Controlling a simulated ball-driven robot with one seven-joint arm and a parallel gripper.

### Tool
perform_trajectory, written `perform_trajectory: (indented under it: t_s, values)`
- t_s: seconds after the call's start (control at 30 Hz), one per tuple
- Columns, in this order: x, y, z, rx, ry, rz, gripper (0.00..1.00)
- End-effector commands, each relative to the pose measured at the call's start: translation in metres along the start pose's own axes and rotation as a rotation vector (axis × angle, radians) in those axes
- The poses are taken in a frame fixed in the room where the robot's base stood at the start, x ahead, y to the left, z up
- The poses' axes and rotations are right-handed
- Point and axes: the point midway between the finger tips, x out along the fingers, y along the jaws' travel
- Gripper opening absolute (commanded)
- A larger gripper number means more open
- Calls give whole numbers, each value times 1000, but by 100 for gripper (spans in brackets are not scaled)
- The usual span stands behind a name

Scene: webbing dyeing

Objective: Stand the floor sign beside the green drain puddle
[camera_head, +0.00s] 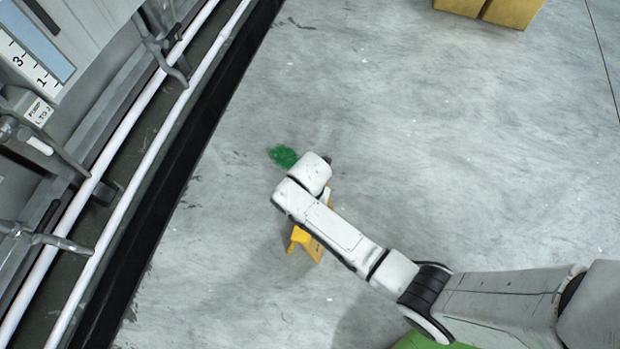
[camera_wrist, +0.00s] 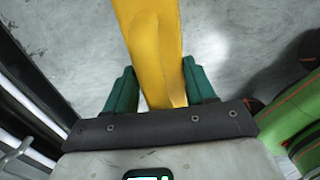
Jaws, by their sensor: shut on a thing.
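The floor sign is yellow; its lower part (camera_head: 306,243) shows below my forearm in the head view, and the rest is hidden behind the arm. In the wrist view the sign (camera_wrist: 151,45) runs up from between the two green fingers of my gripper (camera_wrist: 160,88), which is shut on it. The green puddle (camera_head: 283,156) lies on the grey floor just up and left of my wrist in the head view. I cannot tell whether the sign touches the floor.
A black-edged channel with white pipes (camera_head: 150,125) and grey machinery runs along the left. Yellow boxes (camera_head: 487,10) stand at the top right. The floor (camera_head: 430,130) between them is clear.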

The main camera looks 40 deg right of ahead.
Motion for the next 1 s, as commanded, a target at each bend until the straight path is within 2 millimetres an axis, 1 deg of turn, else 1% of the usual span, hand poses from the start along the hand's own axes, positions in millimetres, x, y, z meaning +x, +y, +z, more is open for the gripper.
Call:
perform_trajectory:
  t_s: [0.1,0.23,0.27,0.5,0.53,0.8,0.87,0.97,1.0]
  values:
    - [-2,1,1,0,-2,2,0]
    - [1,1,0,0,-1,1,0]
    - [2,0,0,0,0,0,56]
    - [1,0,0,0,0,0,79]
    - [1,0,0,0,0,0,80]
    - [-1,0,0,0,0,1,80]
    - [-6,0,0,0,-1,2,80]
    - [-20,0,0,0,-1,2,80]
    - [-28,0,0,0,-1,3,80]
